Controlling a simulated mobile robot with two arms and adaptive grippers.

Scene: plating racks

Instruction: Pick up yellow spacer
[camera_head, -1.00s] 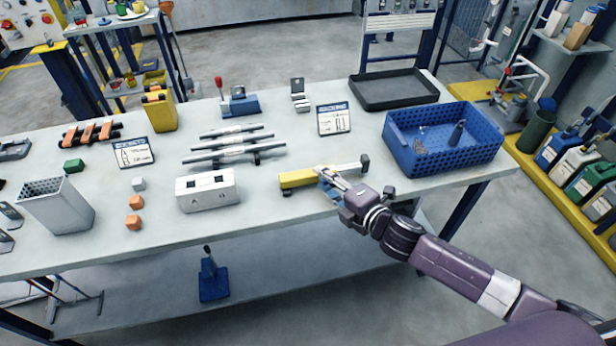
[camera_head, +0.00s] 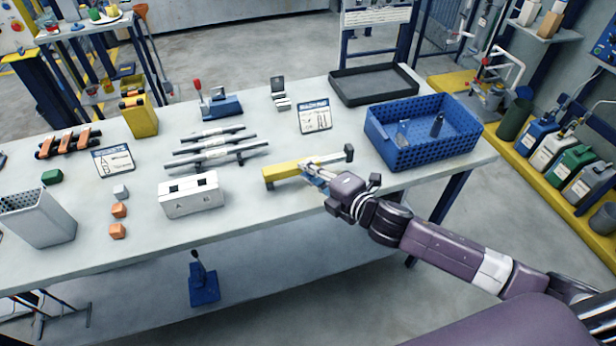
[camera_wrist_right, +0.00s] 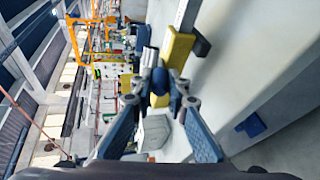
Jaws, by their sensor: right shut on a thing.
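The yellow spacer (camera_head: 282,172) is a long yellow bar near the table's front edge, with a dark block at its right end. My right gripper (camera_head: 309,172) is shut on it from the front, near its middle. The fingers hide part of the bar. In the right wrist view, yellow parts of the spacer (camera_wrist_right: 179,49) show behind and beside the closed fingertips (camera_wrist_right: 158,84). I cannot tell whether the spacer is clear of the table. My left gripper is not in view.
A blue perforated crate (camera_head: 385,150) stands right of the spacer, with a black tray (camera_head: 345,92) behind it. A white block (camera_head: 190,199) with two dark openings stands to the left. Metal rods (camera_head: 222,154) lie behind it. A bare strip of table runs between the white block and spacer.

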